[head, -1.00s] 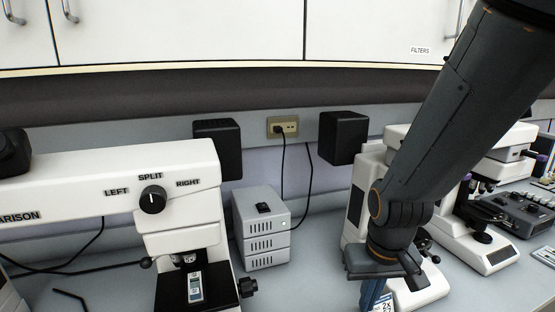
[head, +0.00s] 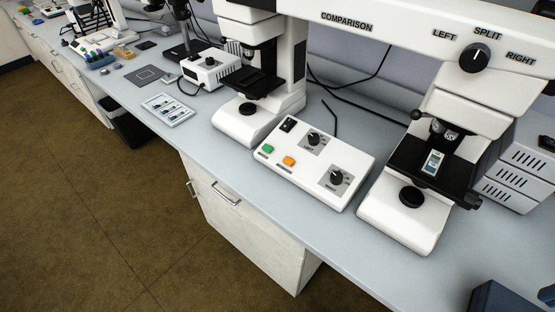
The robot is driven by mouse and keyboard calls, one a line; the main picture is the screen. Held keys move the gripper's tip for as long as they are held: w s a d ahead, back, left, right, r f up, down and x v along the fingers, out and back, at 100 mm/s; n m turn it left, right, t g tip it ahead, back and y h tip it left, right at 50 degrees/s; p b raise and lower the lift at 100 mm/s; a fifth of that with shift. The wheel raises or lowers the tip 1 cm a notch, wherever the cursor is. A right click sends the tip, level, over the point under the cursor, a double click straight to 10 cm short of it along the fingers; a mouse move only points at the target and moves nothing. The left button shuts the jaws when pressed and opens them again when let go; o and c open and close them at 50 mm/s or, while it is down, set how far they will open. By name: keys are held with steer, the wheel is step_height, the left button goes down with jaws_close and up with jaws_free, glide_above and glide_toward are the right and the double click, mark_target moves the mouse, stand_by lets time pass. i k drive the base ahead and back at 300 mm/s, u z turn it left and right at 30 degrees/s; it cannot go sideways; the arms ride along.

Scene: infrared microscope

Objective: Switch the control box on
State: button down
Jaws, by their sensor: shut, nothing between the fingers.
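The control box (head: 315,160) is a white, sloped box on the bench between the two stands of the comparison microscope. Its top has a black rocker switch (head: 288,125) at the upper left, a green button (head: 267,149), an orange button (head: 289,161) and two black knobs on grey plates. I cannot tell the rocker's position, or whether the buttons are lit. My gripper's fingers do not show in this head view. A dark blue-grey shape at the lower right corner may be part of my arm. Nothing touches the box.
The right microscope stand (head: 403,213) is close to the box's right side, and the left stand (head: 245,118) is behind its left end. A slide tray (head: 168,110) lies farther left. The bench front before the control box is clear.

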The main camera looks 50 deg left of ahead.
mark_target(289, 123)
steer(key=u, duration=1.8)
